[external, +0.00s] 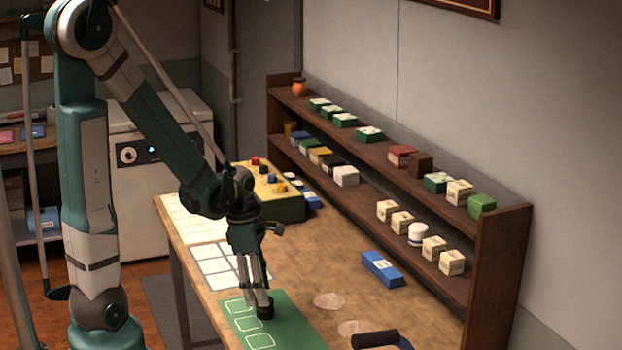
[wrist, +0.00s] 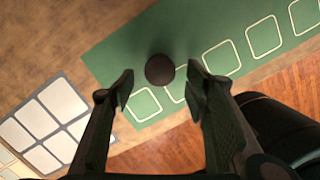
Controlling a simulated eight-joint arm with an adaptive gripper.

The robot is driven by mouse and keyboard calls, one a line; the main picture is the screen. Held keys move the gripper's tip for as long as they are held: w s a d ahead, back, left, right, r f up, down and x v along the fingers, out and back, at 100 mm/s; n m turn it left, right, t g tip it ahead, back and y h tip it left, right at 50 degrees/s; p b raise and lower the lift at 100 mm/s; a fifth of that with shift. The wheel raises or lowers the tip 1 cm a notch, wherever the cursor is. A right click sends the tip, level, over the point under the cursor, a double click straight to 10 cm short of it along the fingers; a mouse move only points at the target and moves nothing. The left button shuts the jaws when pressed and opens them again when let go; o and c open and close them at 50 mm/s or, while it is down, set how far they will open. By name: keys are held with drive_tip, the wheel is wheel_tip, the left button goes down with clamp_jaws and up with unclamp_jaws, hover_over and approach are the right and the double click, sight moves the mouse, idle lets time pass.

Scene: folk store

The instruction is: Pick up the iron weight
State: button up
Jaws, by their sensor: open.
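The iron weight (wrist: 160,69) is a dark, round piece on the green mat (wrist: 118,62), beside the mat's row of outlined squares. In the wrist view it shows just beyond the gap between my fingertips. In the external view the weight (external: 265,311) is a small dark cylinder at my fingertips. My gripper (external: 259,298) points down over the mat with its fingers apart, one to each side of the weight. The wrist view shows my gripper (wrist: 160,84) open with nothing between its pads. Whether the fingers touch the weight cannot be told.
A white-squared sheet (external: 228,268) lies beside the mat. A blue box (external: 382,269), clear discs (external: 329,300) and a dark roller (external: 375,339) are on the table to the right. A shelf (external: 487,268) with small boxes runs along the wall. A yellow-topped box (external: 283,207) stands behind.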

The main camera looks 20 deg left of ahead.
drive_tip(key=shift+f, duration=0.1)
idle(0.3)
drive_tip(key=shift+w+d+f+b, duration=0.1)
drive_tip(key=shift+d+f+b, duration=0.1)
drive_tip(key=shift+f, duration=0.65)
drive_tip(key=shift+s+d+f+b, duration=0.1)
drive_tip(key=shift+f+b, duration=0.15)
drive_tip(key=shift+f, duration=0.55)
drive_tip(key=shift+w+d+f+b, duration=0.1)
drive_tip(key=shift+d+f+b, duration=0.1)
drive_tip(key=shift+f, duration=0.65)
drive_tip(key=c, duration=1.4)
drive_tip(key=shift+r, duration=0.25)
drive_tip(key=shift+r+p, duration=1.1)
drive_tip(key=shift+r, duration=3.7)
